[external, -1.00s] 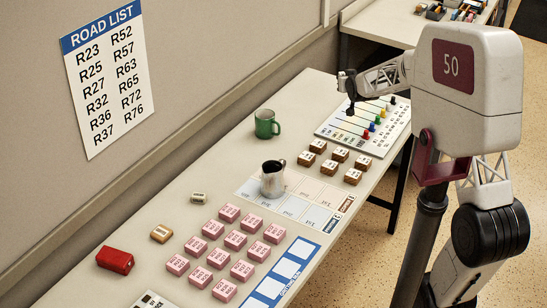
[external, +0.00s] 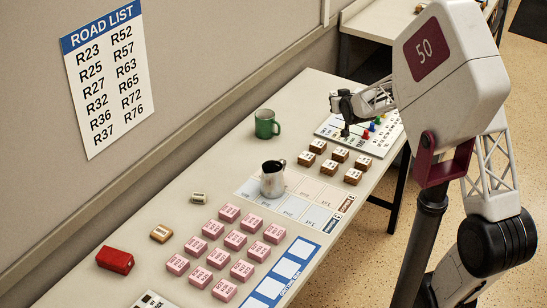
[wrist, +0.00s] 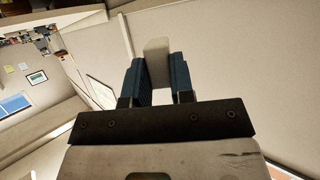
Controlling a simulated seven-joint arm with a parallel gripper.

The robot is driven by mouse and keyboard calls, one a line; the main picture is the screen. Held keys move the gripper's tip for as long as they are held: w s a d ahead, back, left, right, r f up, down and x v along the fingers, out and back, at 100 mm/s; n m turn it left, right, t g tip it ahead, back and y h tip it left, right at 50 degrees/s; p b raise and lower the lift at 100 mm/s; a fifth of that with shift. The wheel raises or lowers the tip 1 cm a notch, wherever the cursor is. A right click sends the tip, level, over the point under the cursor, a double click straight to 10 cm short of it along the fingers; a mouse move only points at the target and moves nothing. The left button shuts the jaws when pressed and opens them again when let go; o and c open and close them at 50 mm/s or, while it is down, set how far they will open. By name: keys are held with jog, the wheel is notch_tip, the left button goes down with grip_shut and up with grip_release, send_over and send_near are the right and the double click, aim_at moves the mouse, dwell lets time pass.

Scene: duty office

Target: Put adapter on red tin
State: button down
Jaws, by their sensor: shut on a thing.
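The red tin (external: 115,260) lies at the near left of the table, close to the wall. My gripper (external: 345,130) is over the far part of the table, by the board with coloured pegs, well away from the tin. In the wrist view its two blue fingers (wrist: 158,75) are shut on a pale, plain block (wrist: 157,48). I cannot tell from its look whether this block is the adapter. In the external view the held block is too small to make out.
Brown blocks (external: 340,155), several pink blocks (external: 235,240), a tan block (external: 161,233) and a small pale item (external: 199,198) lie around. The wall runs along the left.

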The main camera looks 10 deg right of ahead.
jog(key=s+a+f+n+y, duration=0.1)
jog(key=s+a+f, duration=0.2)
jog(key=s, duration=0.5)
jog(key=s+a+f+n+y, duration=0.1)
jog(key=s+a+f, duration=0.2)
jog(key=s, duration=0.4)
jog(key=s+a+f+n+y, duration=0.1)
jog(key=s+a+f, duration=0.25)
jog(key=s, duration=0.45)
jog(key=s+a+f+n+g+y, duration=0.1)
jog(key=s+f, duration=0.3)
jog(key=s, duration=0.8)
jog(key=s+f+n+g+y, duration=0.1)
jog(key=s+f, duration=0.3)
jog(key=s, duration=0.9)
jog(key=shift+s+a+n+y, duration=0.3)
jog(key=shift+n+y, duration=0.2)
jog(key=shift+y, duration=0.3)
jog(key=shift+w+a, duration=0.1)
jog(key=shift+w, duration=0.1)
send_over(310, 231)
jog(key=s, duration=0.2)
jog(key=shift+w+d+f, duration=0.25)
jog(key=shift+d+f, duration=0.1)
jog(key=shift+f, duration=0.3)
